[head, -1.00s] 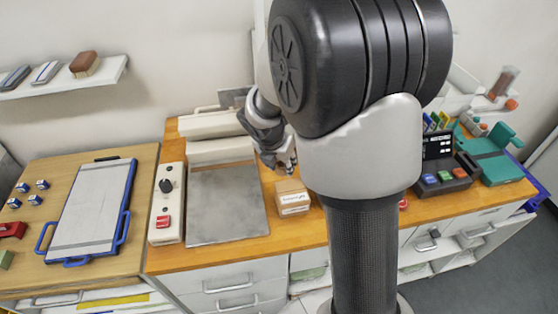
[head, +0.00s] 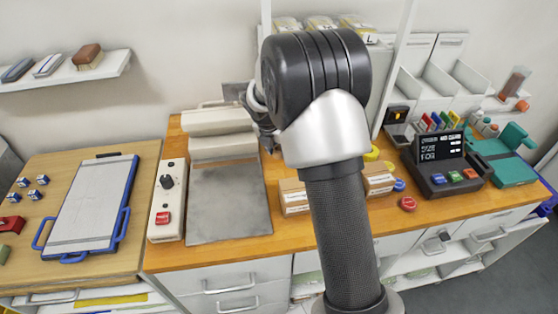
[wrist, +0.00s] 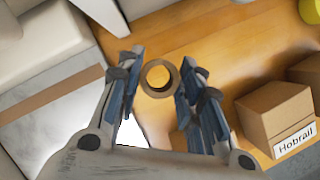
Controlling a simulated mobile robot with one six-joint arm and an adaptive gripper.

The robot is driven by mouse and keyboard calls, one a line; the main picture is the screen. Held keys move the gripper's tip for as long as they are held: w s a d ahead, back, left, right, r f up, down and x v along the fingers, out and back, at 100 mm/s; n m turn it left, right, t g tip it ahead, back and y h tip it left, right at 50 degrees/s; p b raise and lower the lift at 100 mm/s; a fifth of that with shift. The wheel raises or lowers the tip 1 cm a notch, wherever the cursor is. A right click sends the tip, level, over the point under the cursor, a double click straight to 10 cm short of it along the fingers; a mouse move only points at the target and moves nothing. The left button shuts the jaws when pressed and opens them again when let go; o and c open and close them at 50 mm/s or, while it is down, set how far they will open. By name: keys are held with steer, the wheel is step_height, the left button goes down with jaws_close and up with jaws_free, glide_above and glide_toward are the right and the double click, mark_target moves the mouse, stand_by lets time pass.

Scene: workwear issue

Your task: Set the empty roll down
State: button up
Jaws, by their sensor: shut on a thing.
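The empty roll (wrist: 160,93) is a short brown cardboard ring. In the wrist view I look down through its open core and see the orange wood of the bench. My gripper (wrist: 161,73) is shut on it, with one blue-padded finger on each side. The wooden bench top (wrist: 180,30) is below; I cannot tell how much gap is left under the roll. In the head view my gripper (head: 266,134) is near the back of the bench, beside the pale press, largely hidden by my arm. The roll does not show clearly there.
A cardboard box labelled Hobrail (wrist: 272,110) stands right of my gripper. The press's grey plate (head: 228,205) and a switch panel (head: 167,200) are to the left.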

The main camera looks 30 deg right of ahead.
step_height(320, 180, down, 5)
steer(key=shift+f+b, duration=0.2)
steer(key=shift+b, duration=0.9)
steer(key=shift+w+f, duration=0.1)
steer(key=shift+w, duration=0.1)
steer(key=o, duration=0.7)
